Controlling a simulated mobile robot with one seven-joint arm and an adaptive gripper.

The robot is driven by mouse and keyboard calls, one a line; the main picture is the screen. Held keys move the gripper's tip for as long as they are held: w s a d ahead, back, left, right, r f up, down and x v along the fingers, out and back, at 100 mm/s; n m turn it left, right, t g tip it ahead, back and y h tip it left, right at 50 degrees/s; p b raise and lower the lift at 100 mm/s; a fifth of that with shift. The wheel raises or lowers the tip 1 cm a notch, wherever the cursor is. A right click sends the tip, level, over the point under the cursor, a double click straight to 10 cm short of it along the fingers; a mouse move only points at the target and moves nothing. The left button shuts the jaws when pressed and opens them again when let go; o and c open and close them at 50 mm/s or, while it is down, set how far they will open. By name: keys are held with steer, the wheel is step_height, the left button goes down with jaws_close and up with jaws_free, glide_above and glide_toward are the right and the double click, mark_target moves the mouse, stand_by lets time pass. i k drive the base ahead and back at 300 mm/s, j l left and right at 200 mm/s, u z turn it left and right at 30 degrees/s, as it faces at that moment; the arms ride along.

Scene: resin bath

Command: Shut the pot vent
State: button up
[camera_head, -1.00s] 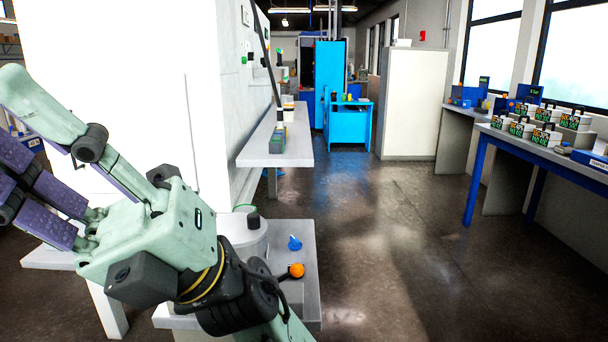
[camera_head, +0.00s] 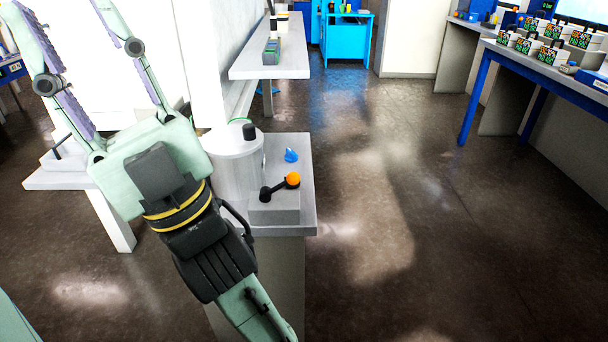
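A pale grey round pot (camera_head: 232,165) stands at the left of a small grey bench. A black knob (camera_head: 249,132) stands up from its top. Beside it, a black lever with an orange ball (camera_head: 293,179) sits on a grey block (camera_head: 274,208). A small blue handle-like piece (camera_head: 291,156) is behind the lever. I cannot tell which of these is the vent or how it is set. My gripper (camera_head: 72,40) is in the near left foreground, fingers spread and empty, pointing up-left, not touching the pot. Its fingertips are near or past the top edge. Its wrist hides part of the bench.
A long pale shelf (camera_head: 270,65) runs along the wall behind the pot, with a small grey-green box (camera_head: 271,51) on it. A blue-legged table (camera_head: 560,66) with several labelled boxes stands at the right. The floor (camera_head: 390,190) right of the bench is clear.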

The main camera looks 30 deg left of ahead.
mark_target(294, 177)
steer(key=i+l+u, duration=0.15)
steer(key=u, duration=0.3)
steer(key=i+l+u, duration=0.1)
steer(key=u, duration=0.3)
steer(key=l+u, duration=0.25)
steer(key=u, duration=0.2)
steer(key=i+l+u, duration=0.25)
steer(key=l, duration=0.35)
steer(key=l+u, duration=0.25)
steer(key=l, duration=0.3)
steer(key=l+u, duration=0.1)
steer(key=l, duration=1.9)
